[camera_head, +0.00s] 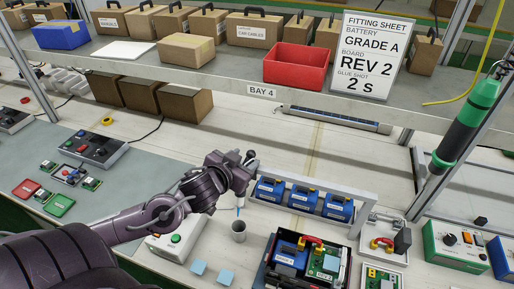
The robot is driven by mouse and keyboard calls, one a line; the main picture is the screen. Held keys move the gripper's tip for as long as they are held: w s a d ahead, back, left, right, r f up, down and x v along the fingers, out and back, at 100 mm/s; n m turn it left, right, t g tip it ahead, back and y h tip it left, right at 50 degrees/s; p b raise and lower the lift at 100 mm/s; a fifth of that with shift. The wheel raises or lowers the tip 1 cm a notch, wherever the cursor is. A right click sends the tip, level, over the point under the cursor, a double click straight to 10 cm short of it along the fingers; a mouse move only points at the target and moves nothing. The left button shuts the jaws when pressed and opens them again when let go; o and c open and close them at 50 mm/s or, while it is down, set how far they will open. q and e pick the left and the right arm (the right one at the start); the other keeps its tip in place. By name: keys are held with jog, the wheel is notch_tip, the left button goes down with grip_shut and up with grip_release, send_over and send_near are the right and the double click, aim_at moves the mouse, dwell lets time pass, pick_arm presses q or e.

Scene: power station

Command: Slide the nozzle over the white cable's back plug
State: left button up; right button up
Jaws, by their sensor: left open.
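My left gripper (243,178) is open above the grey cup (238,231), left of the rack of blue batteries. A slim, pale piece with a blue tip (238,210), possibly the nozzle, shows between the gripper and the cup's mouth. I cannot tell whether it touches either one. A black open case (263,277) at the front holds a blue battery (290,254), a green board marked REV 2 (324,264) and a red cable loop. I cannot make out the white cable or its back plug. My right gripper is not in view.
A rack (364,199) with blue batteries stands behind the case. A green tool (467,124) hangs at the right. A white box with a green button (176,239) and blue squares (198,267) lie near the cup. The shelf (230,67) carries boxes and a red bin.

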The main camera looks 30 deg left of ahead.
aim_at(249, 156)
pick_arm(q)
jog(key=x, duration=0.2)
jog(key=shift+w, duration=0.4)
jog(key=x, duration=0.3)
jog(key=shift+a+f, duration=0.1)
jog(key=shift+w+f+p, duration=0.15)
jog(key=shift+w+p, duration=0.15)
jog(key=shift+w, duration=0.1)
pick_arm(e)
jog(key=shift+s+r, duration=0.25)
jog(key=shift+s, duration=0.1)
pick_arm(q)
jog(key=shift+c, duration=0.5)
grip_shut()
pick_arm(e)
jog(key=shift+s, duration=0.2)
